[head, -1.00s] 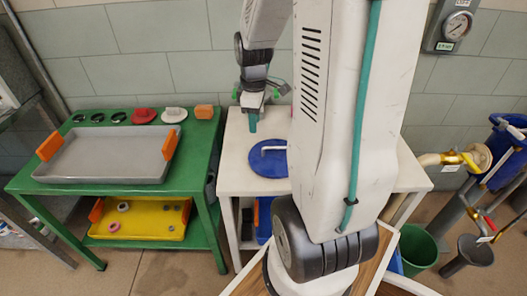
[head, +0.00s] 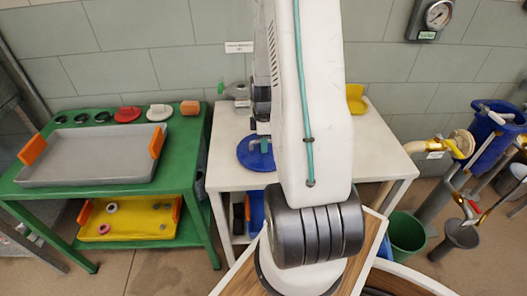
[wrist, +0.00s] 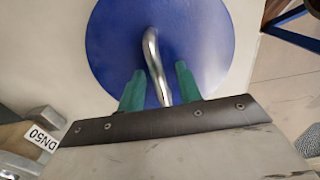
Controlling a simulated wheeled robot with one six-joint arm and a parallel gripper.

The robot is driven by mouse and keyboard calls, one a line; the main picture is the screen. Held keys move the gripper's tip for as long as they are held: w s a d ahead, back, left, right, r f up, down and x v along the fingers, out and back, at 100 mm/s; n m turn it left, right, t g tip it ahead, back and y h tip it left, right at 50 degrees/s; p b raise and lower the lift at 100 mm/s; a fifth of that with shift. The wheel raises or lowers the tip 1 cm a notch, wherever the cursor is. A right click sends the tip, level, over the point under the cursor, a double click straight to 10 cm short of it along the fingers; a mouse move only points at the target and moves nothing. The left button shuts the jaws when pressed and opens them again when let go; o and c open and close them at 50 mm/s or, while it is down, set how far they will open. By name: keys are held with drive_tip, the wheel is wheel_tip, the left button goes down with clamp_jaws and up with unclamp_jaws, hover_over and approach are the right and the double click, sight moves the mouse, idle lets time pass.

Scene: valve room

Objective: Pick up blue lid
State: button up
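The blue lid (head: 250,158) is a flat round disc lying on the white table (head: 365,150), left of my arm. The wrist view shows the lid (wrist: 105,50) close up, with a bent silver bar handle (wrist: 153,55) across it. My gripper (wrist: 160,80) is over the lid, with its two green fingers on either side of the handle. Gaps show between the fingers and the handle, so it is open. In the head view my gripper (head: 262,146) is partly hidden by my arm, and so is the lid's right part.
A grey fitting (head: 238,91) stands behind the lid; a part labelled DN50 (wrist: 40,142) is close to my gripper's left. A yellow object (head: 356,99) sits at the table's back. The green table (head: 190,150) at left holds a grey tray (head: 90,165) and red and white lids.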

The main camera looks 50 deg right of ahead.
drive_tip(key=shift+f, duration=0.2)
clamp_jaws()
drive_tip(key=shift+r, duration=0.1)
idle(1.2)
